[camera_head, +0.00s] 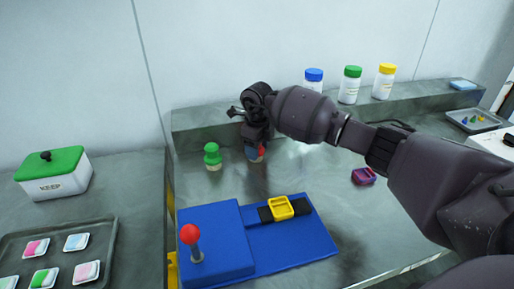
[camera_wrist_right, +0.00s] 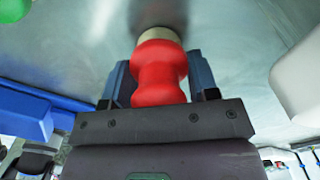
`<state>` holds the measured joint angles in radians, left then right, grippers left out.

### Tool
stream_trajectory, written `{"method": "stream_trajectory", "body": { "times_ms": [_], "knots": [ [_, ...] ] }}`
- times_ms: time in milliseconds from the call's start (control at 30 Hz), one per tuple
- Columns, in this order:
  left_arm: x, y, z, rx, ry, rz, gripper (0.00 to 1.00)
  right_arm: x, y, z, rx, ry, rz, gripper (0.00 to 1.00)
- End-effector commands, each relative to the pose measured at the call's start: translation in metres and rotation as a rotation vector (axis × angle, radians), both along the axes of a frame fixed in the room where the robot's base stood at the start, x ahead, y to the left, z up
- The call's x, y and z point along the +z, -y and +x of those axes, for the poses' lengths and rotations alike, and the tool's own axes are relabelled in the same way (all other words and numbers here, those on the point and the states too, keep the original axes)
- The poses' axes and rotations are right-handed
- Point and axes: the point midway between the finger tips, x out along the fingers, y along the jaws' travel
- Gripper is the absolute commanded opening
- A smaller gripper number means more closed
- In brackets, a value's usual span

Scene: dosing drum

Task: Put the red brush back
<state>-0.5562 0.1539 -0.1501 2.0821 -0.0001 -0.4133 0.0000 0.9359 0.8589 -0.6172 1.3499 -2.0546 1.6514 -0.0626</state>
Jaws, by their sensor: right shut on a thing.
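The red brush (camera_wrist_right: 159,75) fills the middle of the right wrist view, its waisted red handle between the two fingers of my right gripper (camera_wrist_right: 160,80). Its pale bristle end (camera_wrist_right: 159,34) points away from the gripper toward the grey worktop; I cannot tell whether it touches. In the head view my right gripper (camera_head: 256,150) hangs over the worktop behind the blue board, with a bit of the red brush (camera_head: 261,151) showing and the rest hidden. A green brush (camera_head: 212,156) stands upright just left of it. My left gripper is not in view.
A blue board (camera_head: 285,262) with a red-knobbed lever (camera_head: 191,236) and a yellow block (camera_head: 281,208) lies in front. Several lidded bottles stand on the back ledge (camera_head: 200,124). A purple item (camera_head: 364,176) lies right. A KEEP box (camera_head: 52,180) stands left.

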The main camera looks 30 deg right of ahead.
Motion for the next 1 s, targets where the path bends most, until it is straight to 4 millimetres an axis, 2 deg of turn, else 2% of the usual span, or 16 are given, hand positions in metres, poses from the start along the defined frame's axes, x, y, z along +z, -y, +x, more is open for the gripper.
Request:
{"method": "stream_trajectory", "body": {
  "times_ms": [200, 233, 367, 733, 867, 1000],
  "knots": [
    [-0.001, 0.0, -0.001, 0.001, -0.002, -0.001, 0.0, -0.004, 0.0, 0.0, 0.0, -0.001, -0.001, 0.28],
    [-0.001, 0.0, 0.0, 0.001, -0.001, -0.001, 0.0, -0.003, 0.0, 0.0, 0.0, -0.001, -0.001, 0.59],
    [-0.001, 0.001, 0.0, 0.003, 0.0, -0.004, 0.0, -0.003, 0.0, 0.0, 0.0, 0.0, 0.0, 0.79],
    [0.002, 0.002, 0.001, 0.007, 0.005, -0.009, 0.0, 0.003, 0.0, 0.0, 0.0, 0.002, 0.001, 0.8],
    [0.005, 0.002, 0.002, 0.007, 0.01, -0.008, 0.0, 0.019, 0.0, 0.001, 0.0, 0.005, -0.001, 0.8],
    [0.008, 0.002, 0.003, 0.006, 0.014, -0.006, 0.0, 0.046, 0.0, 0.001, 0.001, 0.008, -0.001, 0.8]
  ]
}}
